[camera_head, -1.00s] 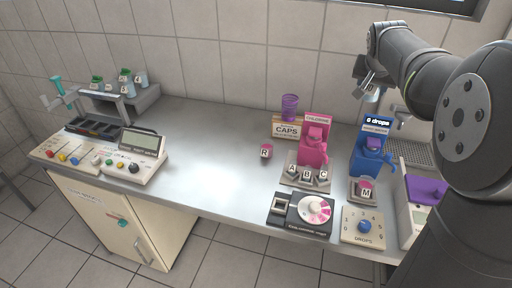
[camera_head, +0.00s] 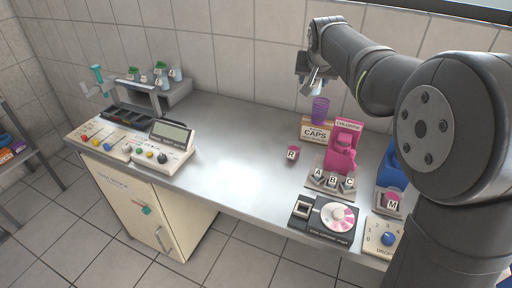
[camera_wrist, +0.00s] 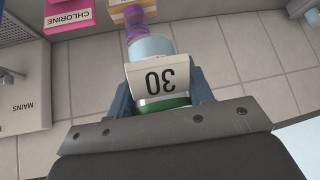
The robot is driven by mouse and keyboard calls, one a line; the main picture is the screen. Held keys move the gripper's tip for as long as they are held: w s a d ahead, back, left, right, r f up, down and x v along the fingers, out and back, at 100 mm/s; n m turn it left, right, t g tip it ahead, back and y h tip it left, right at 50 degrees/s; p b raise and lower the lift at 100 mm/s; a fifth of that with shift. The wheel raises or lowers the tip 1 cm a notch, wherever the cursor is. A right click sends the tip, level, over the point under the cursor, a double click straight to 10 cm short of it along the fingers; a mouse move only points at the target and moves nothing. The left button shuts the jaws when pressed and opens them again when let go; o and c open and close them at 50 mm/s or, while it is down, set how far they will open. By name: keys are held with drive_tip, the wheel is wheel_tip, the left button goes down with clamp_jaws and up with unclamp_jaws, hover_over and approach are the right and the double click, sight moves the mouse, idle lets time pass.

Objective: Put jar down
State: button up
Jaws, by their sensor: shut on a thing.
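The head view shows my gripper (camera_head: 314,82) raised near the back wall, above the purple cup (camera_head: 320,108). The jar is small and hard to make out there.
A raised grey shelf (camera_head: 184,93) at the back left bears several jars with green caps. A pink chlorine dispenser (camera_head: 342,152) and a CAPS box (camera_head: 314,131) stand at the right. The middle of the counter (camera_head: 225,150) is clear.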

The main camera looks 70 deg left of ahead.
drive_tip(key=shift+s+a, duration=0.35)
drive_tip(key=shift+s, duration=0.35)
wheel_tip(320, 180, down, 18)
hover_over(267, 149)
drive_tip(key=s+d, duration=0.1)
drive_tip(key=d, duration=0.2)
wheel_tip(267, 149, down, 7)
drive_tip(key=shift+s+a, duration=0.1)
drive_tip(key=shift+s, duration=0.05)
drive_tip(key=shift+f, duration=1.95)
drive_tip(key=shift+f, duration=0.15)
drive_tip(key=o, duration=1.3)
drive_tip(key=shift+c, duration=0.2)
